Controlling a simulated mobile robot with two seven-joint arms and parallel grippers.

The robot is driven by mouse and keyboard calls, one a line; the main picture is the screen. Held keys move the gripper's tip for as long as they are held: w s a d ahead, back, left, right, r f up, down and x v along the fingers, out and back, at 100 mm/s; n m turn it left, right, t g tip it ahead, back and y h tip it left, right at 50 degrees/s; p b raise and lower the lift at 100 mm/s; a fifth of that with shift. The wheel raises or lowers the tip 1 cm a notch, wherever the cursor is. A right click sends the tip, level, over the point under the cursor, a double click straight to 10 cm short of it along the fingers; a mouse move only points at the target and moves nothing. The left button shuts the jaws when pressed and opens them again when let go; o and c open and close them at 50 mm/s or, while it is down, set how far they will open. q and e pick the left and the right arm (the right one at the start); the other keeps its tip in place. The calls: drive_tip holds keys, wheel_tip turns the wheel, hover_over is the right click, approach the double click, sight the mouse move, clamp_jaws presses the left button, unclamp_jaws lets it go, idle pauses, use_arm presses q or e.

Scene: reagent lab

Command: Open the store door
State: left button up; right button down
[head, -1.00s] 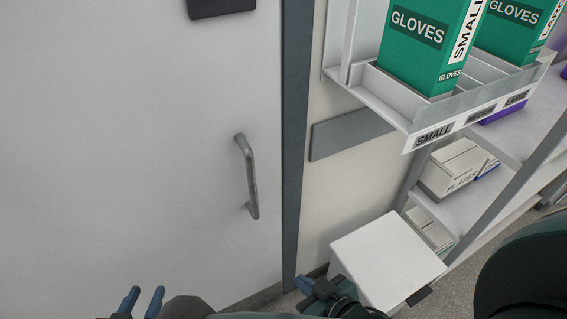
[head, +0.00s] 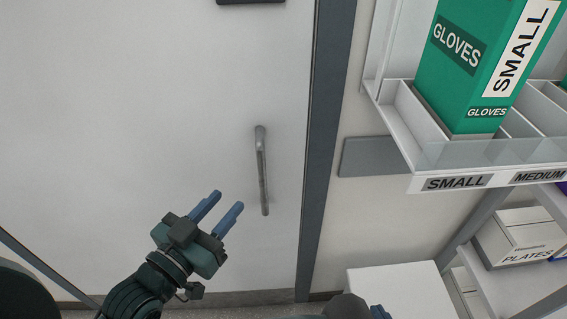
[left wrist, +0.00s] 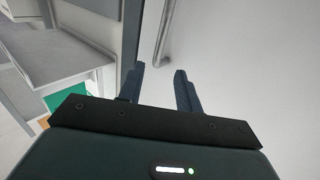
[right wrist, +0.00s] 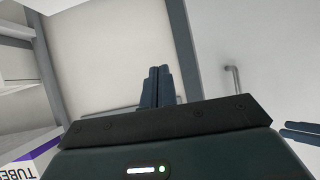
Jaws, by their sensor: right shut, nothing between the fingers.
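The store door (head: 130,130) is a pale panel with a grey frame at its right edge, and it looks shut. Its grey bar handle (head: 262,172) stands upright near that edge; it also shows in the left wrist view (left wrist: 164,38) and the right wrist view (right wrist: 234,90). My left gripper (head: 224,209) is open and empty, to the left of and below the handle, apart from it. In the left wrist view its fingers (left wrist: 158,85) point toward the door near the handle.
A glove rack (head: 450,184) with green glove boxes (head: 484,65) juts out right of the door frame. Below it are a white box-shaped top (head: 400,292) and a shelf with a plates box (head: 520,240). A grey wall plate (head: 376,157) sits beside the frame.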

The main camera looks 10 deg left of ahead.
sight(259, 165)
use_arm(q)
drive_tip(key=p+x, duration=0.1)
drive_tip(key=x, duration=1.2)
drive_tip(key=shift+p, duration=0.3)
clamp_jaws()
drive_tip(key=shift+a+f, duration=0.1)
